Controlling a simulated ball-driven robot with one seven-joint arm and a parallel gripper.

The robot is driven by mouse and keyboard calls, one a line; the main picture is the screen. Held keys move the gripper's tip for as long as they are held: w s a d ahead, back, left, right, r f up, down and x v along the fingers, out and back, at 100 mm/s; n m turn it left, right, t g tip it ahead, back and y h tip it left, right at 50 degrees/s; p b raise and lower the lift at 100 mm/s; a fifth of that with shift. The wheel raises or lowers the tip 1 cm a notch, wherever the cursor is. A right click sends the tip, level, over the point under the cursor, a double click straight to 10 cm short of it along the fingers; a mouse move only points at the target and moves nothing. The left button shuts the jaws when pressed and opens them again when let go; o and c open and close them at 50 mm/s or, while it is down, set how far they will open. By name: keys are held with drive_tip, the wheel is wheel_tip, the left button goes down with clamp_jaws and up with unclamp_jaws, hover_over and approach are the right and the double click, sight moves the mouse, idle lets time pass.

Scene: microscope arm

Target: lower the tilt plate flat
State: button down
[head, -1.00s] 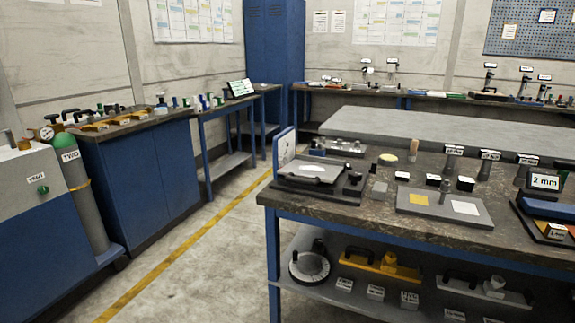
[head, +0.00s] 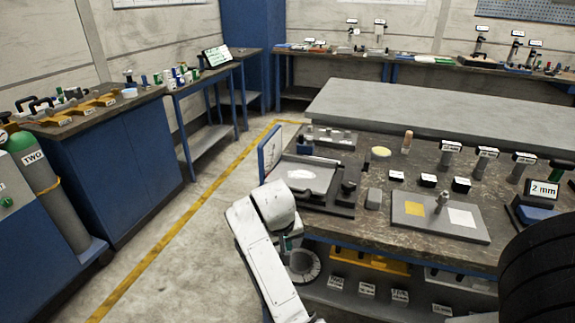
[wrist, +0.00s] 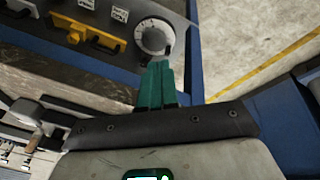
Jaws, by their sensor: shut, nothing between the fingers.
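The tilt plate (head: 303,176) is a grey plate with a white patch, on a dark base with a black knob (head: 348,187), at the left front of the workbench. It looks nearly level, but I cannot tell its exact angle. My gripper (wrist: 160,68) shows in the wrist view with its green fingers together and nothing between them. In the head view my white arm hides most of it, and only a bit of green shows. It is below and in front of the tilt plate, apart from it, off the bench's front left edge.
A blue-edged panel (head: 270,152) stands upright left of the plate. A grey board (head: 418,227) with yellow and white squares lies to the right. The floor to the left is clear.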

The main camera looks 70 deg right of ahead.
drive_tip(key=w+d+r+m+y+p, duration=0.15)
drive_tip(key=d+r+m+p, duration=0.3)
drive_tip(key=r, duration=0.75)
drive_tip(key=w+d+r+m+y+p, duration=0.1)
drive_tip(key=w+d+r+m+p, duration=0.35)
drive_tip(key=r, duration=0.75)
drive_tip(key=n+p, duration=0.2)
drive_tip(key=p, duration=0.1)
approach(288, 184)
drive_tip(key=a+f, duration=0.1)
drive_tip(key=f, duration=0.1)
drive_tip(key=s+a+f, duration=0.1)
drive_tip(key=a, duration=0.1)
drive_tip(key=s+a+f, duration=0.1)
drive_tip(key=f, duration=0.1)
drive_tip(key=shift+a+f, duration=0.15)
drive_tip(key=shift+f, duration=0.25)
drive_tip(key=shift+f, duration=0.1)
drive_tip(key=shift+a+f+h+b, duration=0.2)
drive_tip(key=shift+f+h+b, duration=0.2)
drive_tip(key=shift+f, duration=0.45)
drive_tip(key=shift+a+f+h+b, duration=0.2)
drive_tip(key=shift+f+h+b, duration=0.15)
drive_tip(key=shift+f, duration=0.55)
